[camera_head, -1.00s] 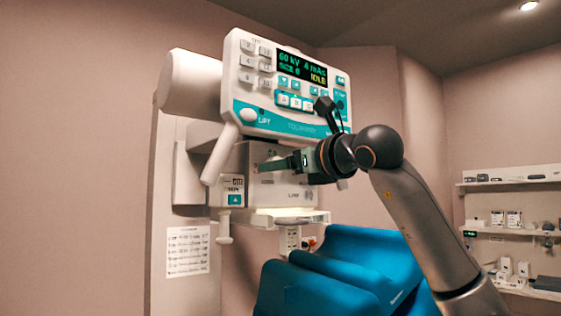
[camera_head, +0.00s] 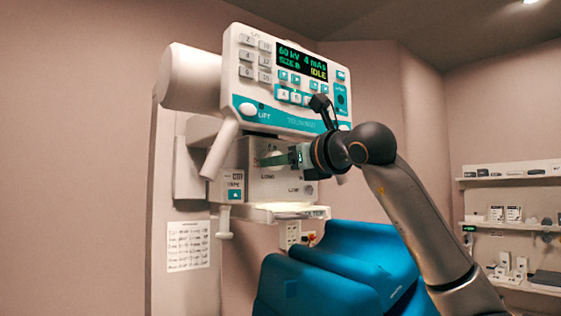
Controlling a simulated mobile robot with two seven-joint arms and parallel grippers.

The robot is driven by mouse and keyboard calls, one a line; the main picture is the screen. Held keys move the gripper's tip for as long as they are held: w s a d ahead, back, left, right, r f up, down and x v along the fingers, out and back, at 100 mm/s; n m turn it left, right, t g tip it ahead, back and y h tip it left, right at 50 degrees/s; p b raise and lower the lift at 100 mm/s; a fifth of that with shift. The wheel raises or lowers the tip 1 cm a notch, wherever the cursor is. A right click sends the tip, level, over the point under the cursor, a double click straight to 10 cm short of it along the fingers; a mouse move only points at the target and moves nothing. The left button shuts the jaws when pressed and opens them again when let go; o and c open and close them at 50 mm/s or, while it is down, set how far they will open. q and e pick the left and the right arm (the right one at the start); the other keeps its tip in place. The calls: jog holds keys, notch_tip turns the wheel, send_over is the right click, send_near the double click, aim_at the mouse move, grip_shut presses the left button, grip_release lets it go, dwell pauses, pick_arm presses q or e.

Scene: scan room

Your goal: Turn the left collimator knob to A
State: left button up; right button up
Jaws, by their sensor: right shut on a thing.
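The collimator box (camera_head: 255,184) hangs under the control panel (camera_head: 247,91). My right gripper (camera_head: 270,160) reaches in from the right to the front of the box, its greenish fingers shut on a pale round knob (camera_head: 277,153). The fingers and wrist cover much of this knob, and its pointer and letter marks cannot be read. A second knob (camera_head: 308,189) shows at the lower right of the box front, partly behind my wrist. The panel display (camera_head: 301,64) reads 60 kV, 4 mAs and IDLE; its size character is small, seemingly B. My left gripper is out of view.
Handles (camera_head: 219,148) stick down beside the box. A lit ledge (camera_head: 285,212) lies below it. A blue padded chair (camera_head: 335,270) stands underneath. Shelves (camera_head: 517,178) with small items are at the far right. The wall at left is bare.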

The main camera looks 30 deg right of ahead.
grip_shut()
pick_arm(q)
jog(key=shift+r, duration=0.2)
pick_arm(e)
jog(key=shift+n, duration=0.3)
pick_arm(q)
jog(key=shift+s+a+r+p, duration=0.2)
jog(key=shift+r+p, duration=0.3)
jog(key=shift+p, duration=0.25)
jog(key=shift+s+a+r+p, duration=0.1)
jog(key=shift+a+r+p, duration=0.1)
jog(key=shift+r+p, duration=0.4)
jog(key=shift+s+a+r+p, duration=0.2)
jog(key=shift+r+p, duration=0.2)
jog(key=shift+p, duration=0.45)
pick_arm(e)
jog(key=shift+n, duration=4.4)
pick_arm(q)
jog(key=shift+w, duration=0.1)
